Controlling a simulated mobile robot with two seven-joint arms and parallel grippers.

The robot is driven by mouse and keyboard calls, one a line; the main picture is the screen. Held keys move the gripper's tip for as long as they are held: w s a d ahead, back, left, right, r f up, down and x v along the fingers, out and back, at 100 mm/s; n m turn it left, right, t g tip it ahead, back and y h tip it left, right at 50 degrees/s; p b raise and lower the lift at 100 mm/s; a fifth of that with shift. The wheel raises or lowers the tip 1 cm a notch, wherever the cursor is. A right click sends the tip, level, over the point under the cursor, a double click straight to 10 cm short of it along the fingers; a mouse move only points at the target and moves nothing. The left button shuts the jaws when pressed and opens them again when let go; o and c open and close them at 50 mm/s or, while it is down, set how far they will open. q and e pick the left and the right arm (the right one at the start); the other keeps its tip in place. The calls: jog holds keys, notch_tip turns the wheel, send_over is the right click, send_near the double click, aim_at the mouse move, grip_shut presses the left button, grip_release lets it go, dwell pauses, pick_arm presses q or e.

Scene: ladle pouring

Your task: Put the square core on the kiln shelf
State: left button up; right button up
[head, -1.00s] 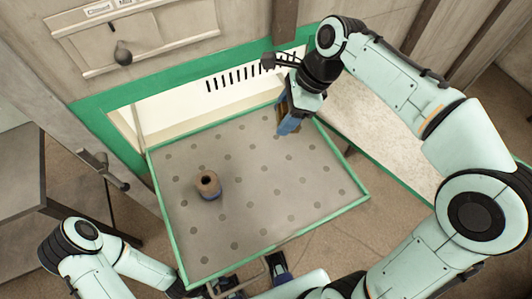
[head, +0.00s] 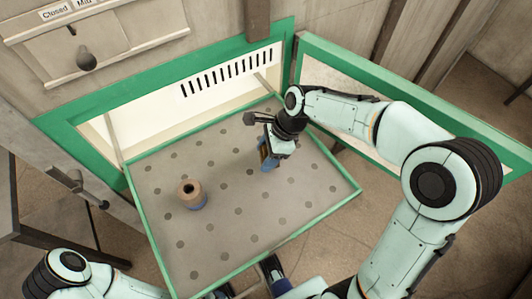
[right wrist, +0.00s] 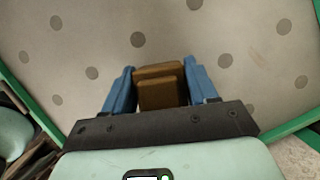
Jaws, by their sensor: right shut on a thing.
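The square core is a brown block (right wrist: 158,92) between the blue fingers of my right gripper (right wrist: 160,92) in the right wrist view. My right gripper (head: 268,157) is shut on it, low over the right-middle part of the kiln shelf. The shelf is a grey, dotted plate with a green rim (head: 316,224), pulled out in front of the kiln. I cannot tell whether the core touches the shelf. Blue and black finger parts, apparently of my left gripper (head: 275,273), show at the shelf's front edge; their grip is unclear.
A brown round core with a hole (head: 190,191) stands on the shelf's left half. The green-framed kiln opening (head: 215,90) lies behind, and an open green-edged door (head: 400,85) stands at the right. The shelf between the round core and my right gripper is clear.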

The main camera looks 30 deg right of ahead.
jog(key=shift+f, duration=0.15)
jog(key=o, duration=1.2)
jog(key=p+v, duration=0.2)
jog(key=v, duration=1)
jog(key=shift+r, duration=0.25)
jog(key=shift+a, duration=0.1)
